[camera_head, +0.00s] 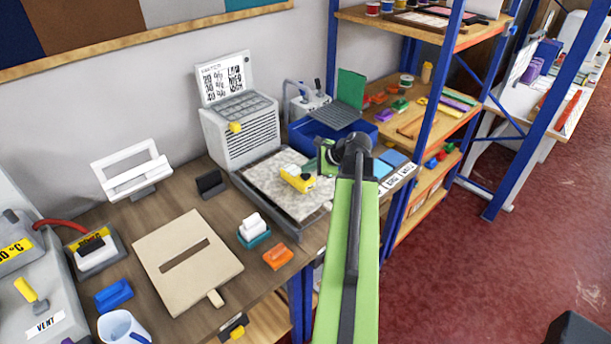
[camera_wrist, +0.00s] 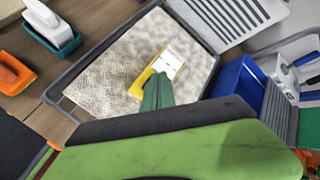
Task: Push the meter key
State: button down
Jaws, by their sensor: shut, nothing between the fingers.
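A yellow hand-size meter (camera_head: 296,179) with a pale panel lies on the speckled rug piece (camera_head: 268,184) in a grey tray. In the wrist view the meter (camera_wrist: 146,84) shows its white marked panel (camera_wrist: 169,62) at the upper right end. My gripper (camera_head: 319,158) is shut and empty, just right of the meter in the head view. In the wrist view my green gripper tip (camera_wrist: 158,84) overlaps the lower right part of the meter. I cannot tell whether it touches. No separate key can be made out; the tip may hide it.
A white vented machine (camera_head: 240,135) stands behind the tray, with a blue bin (camera_head: 318,135) to its right. A white-and-teal block (camera_head: 253,230) and an orange block (camera_head: 278,256) lie in front. A blue-posted shelf (camera_head: 428,110) stands at the right.

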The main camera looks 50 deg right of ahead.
aim_at(308, 175)
jog(key=shift+f+b, duration=0.5)
jog(key=shift+b, duration=0.05)
dwell(0.4)
jog(key=shift+r, duration=0.15)
jog(key=shift+r+p, duration=0.75)
jog(key=shift+p, duration=0.2)
notch_tip(308, 175, up, 5)
jog(key=p, duration=0.5)
jog(key=shift+r, duration=0.1)
dwell(0.4)
